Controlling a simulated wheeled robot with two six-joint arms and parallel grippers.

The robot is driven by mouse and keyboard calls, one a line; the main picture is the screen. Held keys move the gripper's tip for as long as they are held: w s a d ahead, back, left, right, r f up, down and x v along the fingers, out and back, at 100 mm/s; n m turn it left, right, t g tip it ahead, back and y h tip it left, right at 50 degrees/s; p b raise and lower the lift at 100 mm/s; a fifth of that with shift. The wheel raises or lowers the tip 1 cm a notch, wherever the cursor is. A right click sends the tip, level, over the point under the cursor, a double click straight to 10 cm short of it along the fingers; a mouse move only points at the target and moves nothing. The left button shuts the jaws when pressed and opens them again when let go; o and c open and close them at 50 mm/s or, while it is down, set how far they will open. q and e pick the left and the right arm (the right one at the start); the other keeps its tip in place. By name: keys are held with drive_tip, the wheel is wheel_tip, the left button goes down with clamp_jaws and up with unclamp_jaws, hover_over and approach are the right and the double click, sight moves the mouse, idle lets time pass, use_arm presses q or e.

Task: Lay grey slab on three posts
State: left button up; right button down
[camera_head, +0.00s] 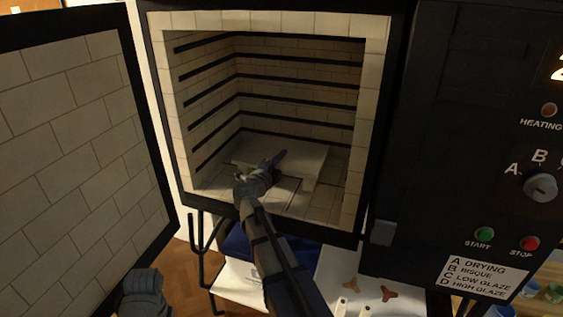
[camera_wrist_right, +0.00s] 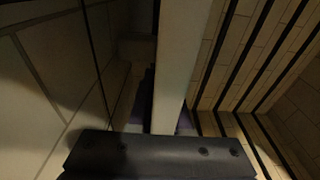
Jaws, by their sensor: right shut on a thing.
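The grey slab (camera_head: 305,155) is a flat pale plate inside the open kiln, lying roughly level above the kiln floor. My right gripper (camera_head: 273,162) reaches in from the front and is shut on its near edge, one dark finger showing over its top. In the right wrist view the slab (camera_wrist_right: 180,60) shows edge-on as a pale band between the fingers (camera_wrist_right: 165,115). A pale upright piece (camera_head: 309,184), perhaps a post, shows under its right side. The other posts are hidden, and I cannot tell whether the slab touches any. My left gripper (camera_head: 145,288) is low at the left, its jaws unclear.
The kiln's brick walls (camera_head: 300,90) stand close around the slab, with dark grooves. The open door (camera_head: 75,150) fills the left. The control panel (camera_head: 480,130) is at the right. Below, a white surface (camera_head: 328,268) carries small brown (camera_head: 351,285) and red (camera_head: 388,293) three-armed pieces.

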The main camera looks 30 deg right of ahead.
drive_tip(key=c, duration=0.8)
unclamp_jaws()
drive_tip(key=shift+c, duration=0.2)
drive_tip(key=v, duration=1.2)
drive_tip(key=shift+f, duration=0.1)
